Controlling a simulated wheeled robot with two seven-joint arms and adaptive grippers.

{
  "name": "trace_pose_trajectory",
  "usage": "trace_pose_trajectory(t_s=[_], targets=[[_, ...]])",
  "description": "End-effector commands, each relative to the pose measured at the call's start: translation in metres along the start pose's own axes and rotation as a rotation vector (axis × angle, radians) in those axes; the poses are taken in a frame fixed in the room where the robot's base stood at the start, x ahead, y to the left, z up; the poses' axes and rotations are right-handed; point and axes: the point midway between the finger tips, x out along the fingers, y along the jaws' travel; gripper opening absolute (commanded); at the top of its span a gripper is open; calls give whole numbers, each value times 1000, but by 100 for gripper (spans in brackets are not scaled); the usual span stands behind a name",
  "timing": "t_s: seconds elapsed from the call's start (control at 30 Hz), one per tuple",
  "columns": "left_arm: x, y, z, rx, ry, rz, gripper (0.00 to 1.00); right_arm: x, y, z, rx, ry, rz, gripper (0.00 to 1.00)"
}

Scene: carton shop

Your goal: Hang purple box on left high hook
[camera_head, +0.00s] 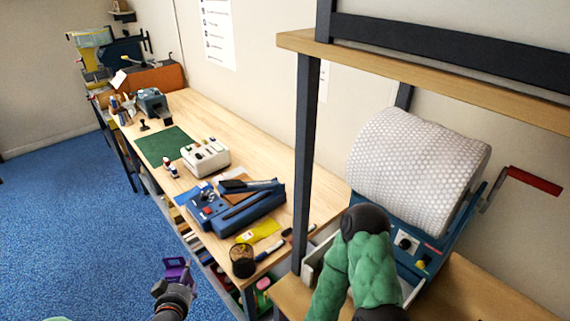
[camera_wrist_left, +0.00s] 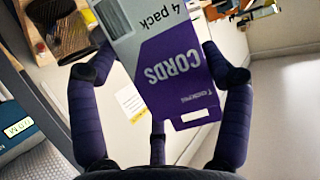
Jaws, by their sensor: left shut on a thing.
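The purple box (camera_head: 177,270) is held over the blue floor at the lower left of the head view, beside the workbench. In the left wrist view the box (camera_wrist_left: 180,75) is grey and purple, printed "CORDS" and "4 pack", with a small tab at its lower end. My left gripper (camera_head: 175,286) is shut on it; in the wrist view its dark fingers (camera_wrist_left: 155,52) lie on both sides of the box. My right arm's green sleeve and dark joint show at the lower right of the head view, but its gripper is not in view. No hook can be made out in either view.
A long wooden workbench (camera_head: 222,125) carries a blue sealing machine (camera_head: 237,208), a white device (camera_head: 205,157), a green mat (camera_head: 165,146) and a mesh cup (camera_head: 242,261). A dark shelf post (camera_head: 306,150) and a bubble-wrap roll (camera_head: 415,165) stand right. Blue floor (camera_head: 90,220) is open at left.

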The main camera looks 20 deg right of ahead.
Motion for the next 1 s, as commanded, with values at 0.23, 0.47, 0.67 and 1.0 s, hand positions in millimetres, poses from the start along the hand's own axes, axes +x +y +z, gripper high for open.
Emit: trace_pose_trajectory(t_s=[0.23,0.47,0.67,1.0], targets=[[-8,61,-123,17,-1,137,43,-38,-13,2,1,-2,0,40],[-37,119,-221,31,-12,261,43,-64,-23,3,1,-2,0,40],[-78,168,-299,45,-24,373,43,-86,-30,4,0,-1,0,40],[-180,243,-416,84,-48,572,43,-122,-43,5,0,-1,0,40]])
